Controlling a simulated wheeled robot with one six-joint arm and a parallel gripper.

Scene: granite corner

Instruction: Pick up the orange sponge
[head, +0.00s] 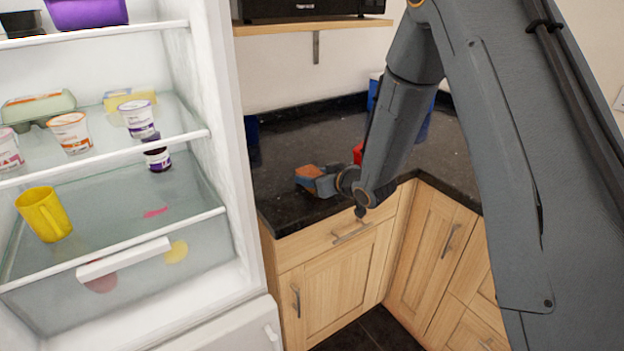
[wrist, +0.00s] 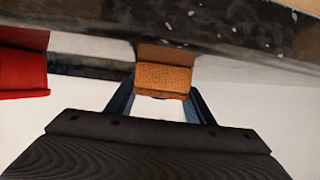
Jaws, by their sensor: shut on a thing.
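The orange sponge (head: 309,171) is at the dark granite counter (head: 285,205), near its left front part, in the head view. In the wrist view the sponge (wrist: 163,78) sits between my two fingers, its textured orange face showing. My gripper (head: 314,181) is shut on the sponge, with a finger on either side. The fingers hide part of it in the head view. I cannot tell whether the sponge touches the counter or is slightly above it.
A red object (head: 358,153) stands behind my wrist, and it shows at the left in the wrist view (wrist: 22,72). Blue things behind my arm are partly hidden. The fridge (head: 228,150) stands open at the left, with a yellow mug (head: 43,214) and several tubs. A shelf (head: 310,27) is above.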

